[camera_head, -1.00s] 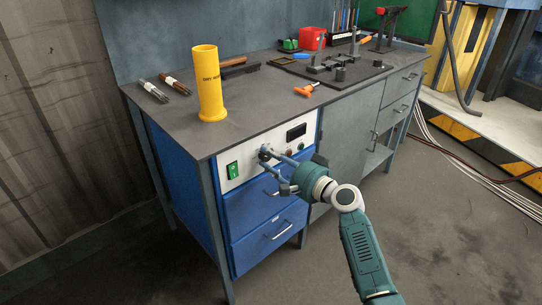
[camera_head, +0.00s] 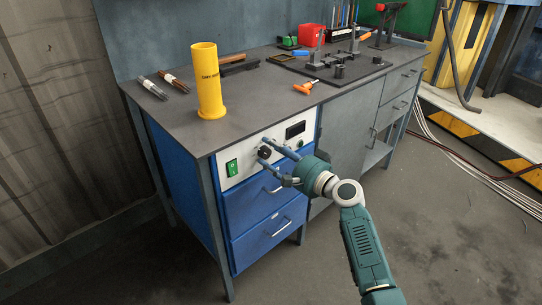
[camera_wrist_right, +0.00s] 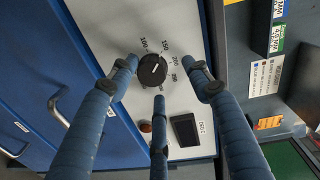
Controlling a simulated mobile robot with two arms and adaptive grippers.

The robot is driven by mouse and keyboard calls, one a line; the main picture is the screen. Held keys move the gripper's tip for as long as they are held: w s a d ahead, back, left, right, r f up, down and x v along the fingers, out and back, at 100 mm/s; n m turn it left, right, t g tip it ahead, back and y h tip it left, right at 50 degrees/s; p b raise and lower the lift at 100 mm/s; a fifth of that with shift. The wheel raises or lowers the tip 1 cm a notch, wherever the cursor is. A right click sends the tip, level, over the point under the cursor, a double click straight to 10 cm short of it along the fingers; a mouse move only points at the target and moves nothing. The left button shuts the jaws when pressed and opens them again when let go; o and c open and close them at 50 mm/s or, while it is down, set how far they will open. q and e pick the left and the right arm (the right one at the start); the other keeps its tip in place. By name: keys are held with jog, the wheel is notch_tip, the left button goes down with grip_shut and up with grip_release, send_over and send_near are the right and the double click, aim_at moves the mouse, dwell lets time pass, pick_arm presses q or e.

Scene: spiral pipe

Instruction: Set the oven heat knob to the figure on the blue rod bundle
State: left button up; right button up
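The black oven heat knob (camera_head: 264,152) is on the white control panel (camera_head: 250,165). In the right wrist view the knob (camera_wrist_right: 152,70) has a white mark pointing up and right, roughly towards 150; figures from 100 to 250 are readable around it. My right gripper (camera_head: 268,153) is open in front of the panel, its three fingers spread around the knob. In the wrist view (camera_wrist_right: 160,78) gaps show between fingers and knob; the left fingertip is closest. A greyish rod bundle (camera_head: 153,89) and a brown one (camera_head: 175,81) lie on the bench; neither clearly looks blue, and no figure is legible. My left gripper is out of view.
A yellow cylinder (camera_head: 208,85) stands on the grey bench top (camera_head: 250,104). Blue drawers (camera_head: 262,208) with protruding handles sit below.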

jog(key=shift+s+f, duration=0.2)
jog(key=shift+f, duration=0.05)
jog(key=shift+s+d, duration=0.2)
jog(key=shift+s, duration=0.05)
jog(key=v, duration=1.1)
jog(key=shift+r, duration=0.25)
jog(key=shift+d+f, duration=0.15)
